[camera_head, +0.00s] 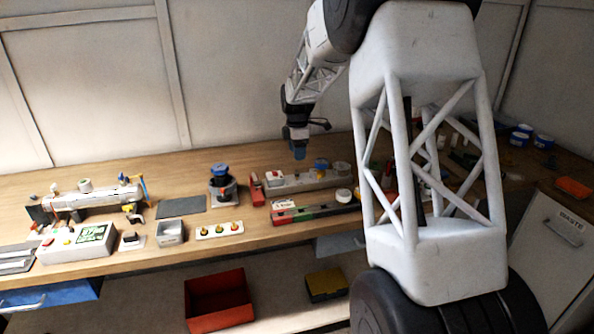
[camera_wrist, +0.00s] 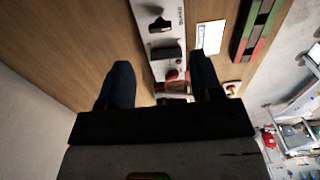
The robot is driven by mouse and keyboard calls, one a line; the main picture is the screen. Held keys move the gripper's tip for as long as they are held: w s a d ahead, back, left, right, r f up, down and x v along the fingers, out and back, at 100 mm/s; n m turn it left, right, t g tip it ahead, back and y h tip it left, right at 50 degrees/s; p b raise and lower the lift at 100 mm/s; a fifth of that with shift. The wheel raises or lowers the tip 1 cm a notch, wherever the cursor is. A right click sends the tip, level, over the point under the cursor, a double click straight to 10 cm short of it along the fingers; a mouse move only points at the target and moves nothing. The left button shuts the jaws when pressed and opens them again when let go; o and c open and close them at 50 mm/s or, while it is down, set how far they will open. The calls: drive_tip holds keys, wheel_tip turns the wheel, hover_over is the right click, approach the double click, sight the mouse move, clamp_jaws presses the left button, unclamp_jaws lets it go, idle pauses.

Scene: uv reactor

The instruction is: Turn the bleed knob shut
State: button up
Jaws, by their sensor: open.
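My gripper (camera_head: 299,152) hangs over the back of the bench, above a long grey-white unit (camera_head: 285,186). In the wrist view my gripper (camera_wrist: 161,70) is open, its two dark fingers apart with nothing held between them. A pale panel strip (camera_wrist: 150,42) runs between and beyond the fingers. A black knob (camera_wrist: 159,23) sits on it beside small lettering that I cannot read. Nearer the fingers are a grey block (camera_wrist: 165,51) and a red part (camera_wrist: 172,75). I cannot tell which of these is the bleed knob. My palm hides what lies below.
A red and green strip (camera_head: 315,213) lies in front of the unit. A blue-topped device (camera_head: 221,183) stands left of it. My arm hides part of the right side.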

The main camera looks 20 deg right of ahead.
sight(297, 172)
drive_tip(key=shift+f, duration=0.1)
drive_tip(key=shift+f, duration=3.8)
drive_tip(key=c, duration=0.9)
